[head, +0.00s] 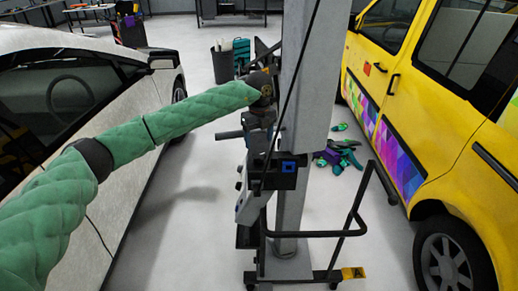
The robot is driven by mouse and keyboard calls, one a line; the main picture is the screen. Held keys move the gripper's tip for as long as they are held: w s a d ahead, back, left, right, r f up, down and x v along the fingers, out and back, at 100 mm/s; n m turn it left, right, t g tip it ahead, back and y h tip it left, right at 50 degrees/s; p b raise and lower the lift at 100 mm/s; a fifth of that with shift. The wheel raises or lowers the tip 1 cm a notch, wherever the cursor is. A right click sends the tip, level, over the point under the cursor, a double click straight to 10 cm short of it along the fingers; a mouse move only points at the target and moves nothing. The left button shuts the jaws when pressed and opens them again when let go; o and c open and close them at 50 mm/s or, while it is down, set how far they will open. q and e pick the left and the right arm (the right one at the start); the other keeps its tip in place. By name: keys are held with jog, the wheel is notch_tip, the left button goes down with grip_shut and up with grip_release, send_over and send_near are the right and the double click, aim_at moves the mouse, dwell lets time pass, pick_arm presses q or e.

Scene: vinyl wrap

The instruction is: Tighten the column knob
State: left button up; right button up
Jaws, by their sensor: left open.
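A tall grey column (311,110) stands upright in the middle of the head view, with a black rod or cable running slantwise along it. A black clamp block with a blue square (285,174) sits at its left side. A short dark bar (231,134) sticks out to the left above that block; I cannot tell whether it is the column knob. My left arm, in a green quilted sleeve, reaches in from the left. My left gripper (262,106) is open beside the column's left side, pointing down; its fingers are small and hard to make out. My right gripper is out of view.
The column stands on a wheeled base (292,274) with a black bent handle (356,208). A white car (120,75) is close on the left, a yellow van (440,110) on the right. Purple and green items (340,155) lie behind the column. A grey bin (223,65) stands farther back.

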aim_at(259, 155)
pick_arm(q)
jog(key=f, duration=0.1)
jog(key=f+p, duration=0.1)
jog(key=f, duration=0.1)
jog(key=f+p, duration=0.1)
jog(key=shift+w+f, duration=0.35)
jog(key=shift+w, duration=0.05)
jog(key=shift+f+p, duration=0.35)
jog(key=shift+p, duration=0.1)
jog(key=shift+s+f, duration=0.35)
jog(key=shift+f, duration=0.05)
jog(key=shift+w+f, duration=0.2)
jog(key=shift+f, duration=0.15)
jog(key=shift+r, duration=0.1)
jog(key=c, duration=0.8)
jog(key=shift+c, duration=0.9)
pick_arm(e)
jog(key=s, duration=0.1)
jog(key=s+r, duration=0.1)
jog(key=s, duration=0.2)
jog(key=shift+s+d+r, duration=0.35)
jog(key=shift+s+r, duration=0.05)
